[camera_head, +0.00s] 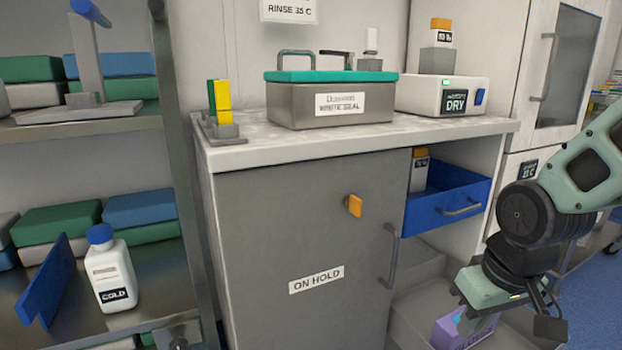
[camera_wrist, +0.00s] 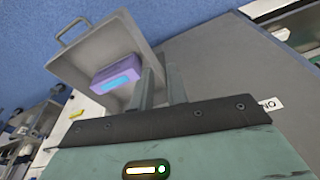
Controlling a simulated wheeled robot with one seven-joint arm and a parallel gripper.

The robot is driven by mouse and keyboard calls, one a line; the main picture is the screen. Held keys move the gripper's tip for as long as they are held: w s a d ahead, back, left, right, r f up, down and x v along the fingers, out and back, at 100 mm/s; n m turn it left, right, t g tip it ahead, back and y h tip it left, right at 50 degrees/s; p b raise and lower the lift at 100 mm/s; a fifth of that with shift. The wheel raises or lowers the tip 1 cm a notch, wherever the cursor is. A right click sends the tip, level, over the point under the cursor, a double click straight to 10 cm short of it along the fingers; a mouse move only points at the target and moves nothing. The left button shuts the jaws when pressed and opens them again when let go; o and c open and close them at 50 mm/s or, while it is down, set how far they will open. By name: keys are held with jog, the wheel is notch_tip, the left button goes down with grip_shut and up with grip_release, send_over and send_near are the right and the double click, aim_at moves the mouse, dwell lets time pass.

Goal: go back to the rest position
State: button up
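My gripper (camera_wrist: 159,75) shows two fingers with a gap between them in the wrist view, and nothing is held in it. In the head view my gripper (camera_head: 478,322) hangs at the lower right, in front of the open lower grey drawer (camera_head: 412,300). A purple box (camera_head: 450,330) lies in that drawer, partly hidden by my gripper. In the wrist view the purple box (camera_wrist: 117,77) lies in the grey drawer (camera_wrist: 82,52), apart from the fingers.
A blue drawer (camera_head: 447,205) stands open above, holding an orange-capped bottle (camera_head: 420,172). The grey "ON HOLD" door (camera_head: 290,240) is shut. The counter (camera_head: 275,147) bears a teal-lidded case (camera_head: 325,100) and a "DRY" unit (camera_head: 440,95). Shelves (camera_head: 75,125) stand left. Blue floor (camera_head: 597,265) lies right.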

jog(key=s+a+r+n+g, duration=0.2)
jog(key=s+a+n, duration=0.4)
jog(key=s+a, duration=0.7)
notch_tip(320, 180, up, 34)
jog(key=w+p, duration=0.1)
jog(key=p, duration=3.3)
jog(key=shift+a+f, duration=0.15)
jog(key=shift+a, duration=0.25)
